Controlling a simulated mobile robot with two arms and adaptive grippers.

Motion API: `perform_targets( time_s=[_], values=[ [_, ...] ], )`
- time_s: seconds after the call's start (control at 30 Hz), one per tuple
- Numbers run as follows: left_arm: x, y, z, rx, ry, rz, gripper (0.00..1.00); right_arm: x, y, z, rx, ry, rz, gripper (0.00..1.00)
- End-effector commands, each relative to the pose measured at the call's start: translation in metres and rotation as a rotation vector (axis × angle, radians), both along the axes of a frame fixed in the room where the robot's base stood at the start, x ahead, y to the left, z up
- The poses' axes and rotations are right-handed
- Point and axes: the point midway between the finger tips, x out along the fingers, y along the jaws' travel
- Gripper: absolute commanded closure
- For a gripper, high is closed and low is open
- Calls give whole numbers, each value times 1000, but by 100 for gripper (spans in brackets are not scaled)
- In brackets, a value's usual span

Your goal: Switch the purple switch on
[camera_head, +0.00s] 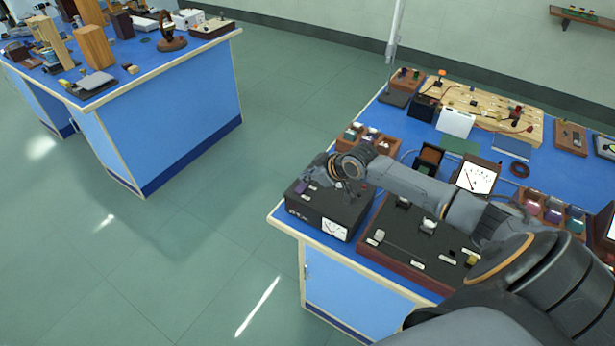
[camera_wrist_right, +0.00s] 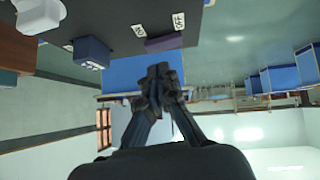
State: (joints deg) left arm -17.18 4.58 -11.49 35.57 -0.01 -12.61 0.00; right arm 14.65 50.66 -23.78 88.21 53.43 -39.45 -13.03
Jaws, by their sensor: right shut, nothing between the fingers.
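The purple switch (camera_wrist_right: 164,43) shows at the top of the right wrist view, on a dark panel beside white ON and OFF labels. I cannot tell which way it is set. In the head view the purple switch (camera_head: 306,189) is a small spot at the left end of the black box (camera_head: 318,208) with a white meter, partly hidden by my gripper. My right gripper (camera_head: 312,175) is over that end of the box. In the wrist view its fingertips (camera_wrist_right: 160,72) are together, empty, and appear just apart from the switch. My left gripper is not in view.
A blue knob-like block (camera_wrist_right: 92,52) stands on the same panel. A dark panel in a wooden frame (camera_head: 420,243) lies to the right of the box. The box is near the left edge of the blue bench (camera_head: 287,222). Another bench (camera_head: 170,115) stands across the open floor.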

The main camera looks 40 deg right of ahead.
Motion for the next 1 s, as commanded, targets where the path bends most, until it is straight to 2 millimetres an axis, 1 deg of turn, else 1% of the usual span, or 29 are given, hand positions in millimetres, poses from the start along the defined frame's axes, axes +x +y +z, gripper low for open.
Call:
perform_targets(
  time_s=[0.1, 0.2, 0.53, 0.7, 0.73, 1.0],
  values=[
    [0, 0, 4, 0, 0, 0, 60, 1, -1, -11, 2, 0, 0, 100],
    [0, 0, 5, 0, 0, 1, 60, 1, -2, -16, 1, -2, 0, 100],
    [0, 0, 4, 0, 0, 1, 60, 1, -2, -18, 1, -2, 0, 100],
    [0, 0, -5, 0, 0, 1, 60, 2, -5, -26, 1, -2, 0, 100],
    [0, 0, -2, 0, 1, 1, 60, 2, -5, -24, 1, -2, 0, 100],
    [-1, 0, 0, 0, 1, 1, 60, 1, -4, -24, 1, 1, 0, 100]
  ],
)
